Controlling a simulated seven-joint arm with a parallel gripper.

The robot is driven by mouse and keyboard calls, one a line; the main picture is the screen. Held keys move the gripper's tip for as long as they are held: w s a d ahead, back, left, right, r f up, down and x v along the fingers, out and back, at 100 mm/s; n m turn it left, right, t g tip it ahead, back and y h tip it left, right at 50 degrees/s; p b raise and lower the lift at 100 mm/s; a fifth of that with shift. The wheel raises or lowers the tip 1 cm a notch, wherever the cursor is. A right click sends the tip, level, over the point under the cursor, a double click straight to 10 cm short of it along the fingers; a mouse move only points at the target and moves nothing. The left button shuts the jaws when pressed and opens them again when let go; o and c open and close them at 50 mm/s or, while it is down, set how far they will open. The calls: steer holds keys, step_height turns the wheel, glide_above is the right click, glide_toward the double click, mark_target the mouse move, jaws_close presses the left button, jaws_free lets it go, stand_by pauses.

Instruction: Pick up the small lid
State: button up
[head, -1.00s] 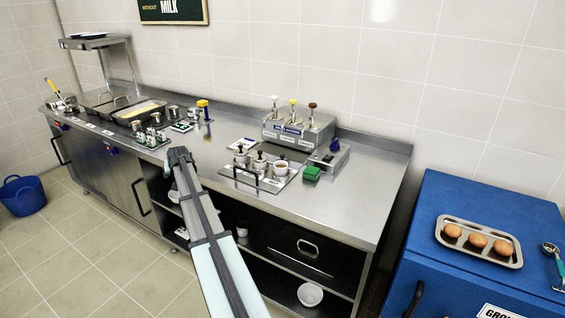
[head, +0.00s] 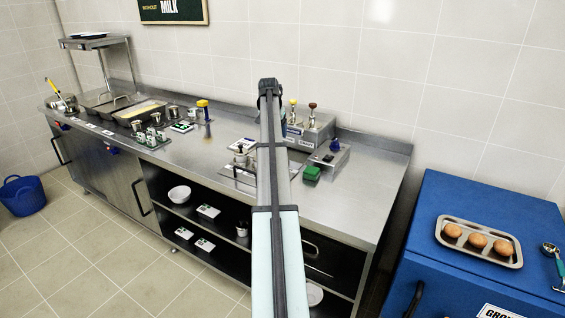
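I cannot tell for sure which thing is the small lid. A small lidded pot (head: 240,152) with a dark knob on its lid stands in a metal tray on the counter, just left of my arm. The pots to its right in that tray are hidden behind my arm. My gripper (head: 268,85) is raised and shows at the upper middle, in front of the wall and above the back of the counter in the picture. It is seen from behind, and its fingers are too small and dark to tell whether they are open or shut.
A pump dispenser (head: 312,130) stands at the back of the steel counter (head: 345,205), partly behind my arm. A green block (head: 312,173) lies right of my arm. Pans and several canisters (head: 150,133) fill the left side.

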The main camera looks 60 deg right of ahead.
steer(key=d+f, duration=0.1)
steer(key=f, duration=0.1)
steer(key=s+f, duration=0.1)
steer(key=f, duration=0.2)
steer(key=d+f, duration=0.1)
steer(key=f, duration=0.2)
steer(key=shift+s+d+f, duration=0.25)
steer(key=shift+d, duration=0.05)
steer(key=shift+s+a+x, duration=0.1)
steer(key=shift+s+x, duration=0.05)
steer(key=shift+x, duration=0.7)
steer(key=shift+s+a+x, duration=0.1)
steer(key=shift+s+x, duration=0.05)
steer(key=shift+x, duration=0.75)
steer(key=shift+s+x, duration=0.15)
steer(key=shift+x, duration=0.7)
steer(key=shift+w+f, duration=0.1)
steer(key=shift+c, duration=0.4)
steer(key=c, duration=0.8)
